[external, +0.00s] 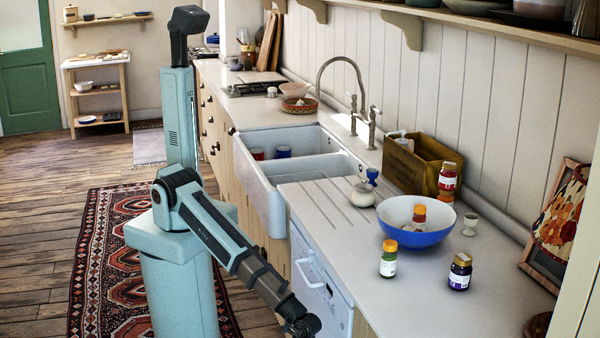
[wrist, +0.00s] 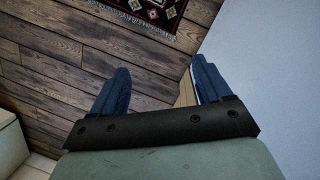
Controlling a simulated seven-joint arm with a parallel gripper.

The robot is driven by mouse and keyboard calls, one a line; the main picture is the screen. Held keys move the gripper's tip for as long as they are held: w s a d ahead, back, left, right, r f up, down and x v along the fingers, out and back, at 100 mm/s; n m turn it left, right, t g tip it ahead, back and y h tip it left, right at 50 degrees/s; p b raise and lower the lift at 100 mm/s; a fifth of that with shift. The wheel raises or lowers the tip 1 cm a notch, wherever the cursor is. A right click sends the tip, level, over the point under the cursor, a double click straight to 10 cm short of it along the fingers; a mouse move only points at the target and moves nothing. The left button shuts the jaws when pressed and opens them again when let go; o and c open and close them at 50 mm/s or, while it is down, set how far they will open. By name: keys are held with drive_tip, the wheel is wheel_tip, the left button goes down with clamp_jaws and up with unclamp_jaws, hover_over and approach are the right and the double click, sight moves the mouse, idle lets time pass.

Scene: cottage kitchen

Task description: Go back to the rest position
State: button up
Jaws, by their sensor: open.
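My gripper (external: 303,326) hangs low at the bottom of the external view, in front of the white dishwasher (external: 318,285) below the counter's front edge. In the wrist view its two blue fingers stand wide apart, with nothing between them, so my gripper (wrist: 162,78) is open and empty. Below the fingers the wrist view shows the wooden floor (wrist: 60,60) and part of the patterned rug (wrist: 155,10). The arm reaches down and to the right from its column.
The double sink (external: 262,165) is beyond. Open floor (external: 40,230) lies to the left.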

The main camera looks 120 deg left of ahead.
drive_tip(key=s+a+f+g, duration=0.1)
drive_tip(key=s+a, duration=0.3)
drive_tip(key=s, duration=0.6)
drive_tip(key=s+a+f+n+g, duration=0.1)
drive_tip(key=s+a+f, duration=0.3)
drive_tip(key=s, duration=0.6)
drive_tip(key=s+a+f+n+g, duration=0.1)
drive_tip(key=s+a+f+g, duration=0.1)
drive_tip(key=s, duration=0.8)
drive_tip(key=shift+s+a+f, duration=0.4)
drive_tip(key=shift+a+f, duration=0.1)
drive_tip(key=shift+a, duration=0.55)
